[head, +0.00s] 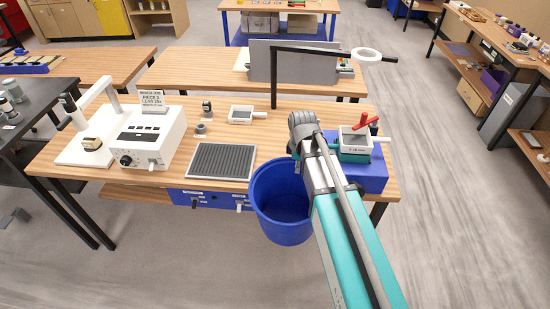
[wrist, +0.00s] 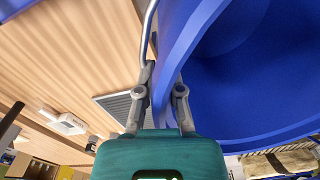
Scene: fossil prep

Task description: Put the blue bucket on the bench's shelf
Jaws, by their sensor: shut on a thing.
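The blue bucket (head: 283,215) is upright and looks empty, just in front of the bench's front edge at its right half. It fills the right of the wrist view (wrist: 250,75). My gripper (wrist: 165,85) is shut on the bucket's rim, one finger on each side of the wall. In the head view my arm hides the fingers. The bench (head: 90,180) has a wooden top, and its lower shelf (head: 140,193) shows under the left part. The bucket and a blue drawer unit hide the rest of the shelf.
The blue drawer unit (head: 212,200) hangs under the bench top, left of the bucket. A white instrument box (head: 150,142), a ribbed grey mat (head: 222,161) and a blue block (head: 362,175) with a small tray are on top. The floor in front is clear.

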